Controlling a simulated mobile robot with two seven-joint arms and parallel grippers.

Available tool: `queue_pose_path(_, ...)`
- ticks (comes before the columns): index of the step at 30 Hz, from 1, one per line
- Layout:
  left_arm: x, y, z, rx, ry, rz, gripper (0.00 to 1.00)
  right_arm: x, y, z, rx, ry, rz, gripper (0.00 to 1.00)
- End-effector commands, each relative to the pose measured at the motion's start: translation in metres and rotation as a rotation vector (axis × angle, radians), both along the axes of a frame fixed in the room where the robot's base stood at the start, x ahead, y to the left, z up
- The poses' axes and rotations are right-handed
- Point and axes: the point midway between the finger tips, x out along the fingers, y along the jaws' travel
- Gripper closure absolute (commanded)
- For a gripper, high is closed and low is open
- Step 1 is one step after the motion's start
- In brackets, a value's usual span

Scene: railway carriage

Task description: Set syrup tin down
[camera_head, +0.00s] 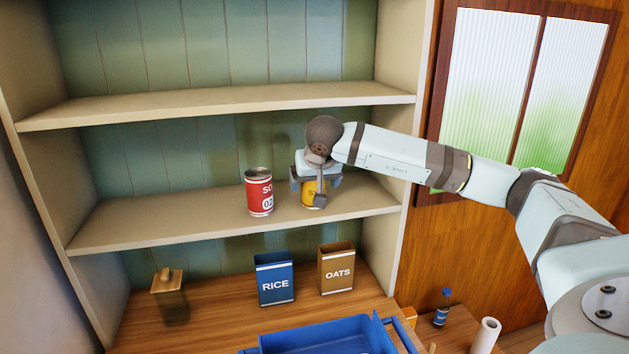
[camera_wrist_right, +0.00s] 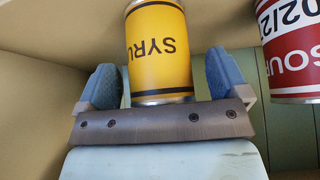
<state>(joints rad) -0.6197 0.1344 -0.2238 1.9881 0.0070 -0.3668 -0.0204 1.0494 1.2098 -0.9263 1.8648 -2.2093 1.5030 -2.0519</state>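The yellow syrup tin (camera_head: 312,190) stands upright on the middle shelf (camera_head: 225,226), right of the soup tin, partly covered by my right gripper. My right gripper (camera_head: 308,194) reaches in from the right, with a finger on each side of the tin. In the right wrist view the syrup tin (camera_wrist_right: 160,55) shows upside down between the blue finger pads of the right gripper (camera_wrist_right: 161,75). A gap shows between the tin and the pads, clearest on the right, so the gripper looks open around it. My left gripper is not in view.
A red soup tin (camera_head: 259,192) stands close left of the syrup tin; it also shows in the wrist view (camera_wrist_right: 293,50). Below are a rice box (camera_head: 275,280), an oats box (camera_head: 336,270), a lidded jar (camera_head: 170,300) and a blue crate (camera_head: 300,340). The shelf's left part is clear.

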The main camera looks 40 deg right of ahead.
Motion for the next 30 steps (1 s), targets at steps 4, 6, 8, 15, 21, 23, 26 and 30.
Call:
queue_pose_path(4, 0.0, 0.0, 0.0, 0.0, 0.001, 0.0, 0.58, 0.0, 0.0, -0.001, 0.0, 0.002, 0.0, 0.07)
queue_pose_path(6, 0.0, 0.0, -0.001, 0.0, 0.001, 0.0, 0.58, 0.0, 0.0, -0.001, 0.0, 0.002, 0.0, 0.07)
queue_pose_path(8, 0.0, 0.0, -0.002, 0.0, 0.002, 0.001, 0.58, -0.002, 0.001, 0.001, -0.001, 0.002, 0.0, 0.07)
queue_pose_path(15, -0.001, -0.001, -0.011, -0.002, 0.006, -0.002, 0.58, -0.019, 0.012, 0.035, 0.0, -0.003, 0.0, 0.07)
queue_pose_path(21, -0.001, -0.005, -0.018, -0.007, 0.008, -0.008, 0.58, -0.041, 0.025, 0.074, -0.001, -0.004, 0.001, 0.07)
queue_pose_path(23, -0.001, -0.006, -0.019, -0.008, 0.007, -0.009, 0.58, -0.047, 0.029, 0.085, 0.0, -0.003, 0.001, 0.07)
queue_pose_path(26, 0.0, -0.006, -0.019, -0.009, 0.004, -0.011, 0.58, -0.055, 0.033, 0.099, 0.0, -0.003, 0.001, 0.07)
queue_pose_path(30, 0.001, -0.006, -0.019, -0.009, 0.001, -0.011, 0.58, -0.061, 0.037, 0.111, 0.0, -0.001, 0.001, 0.07)
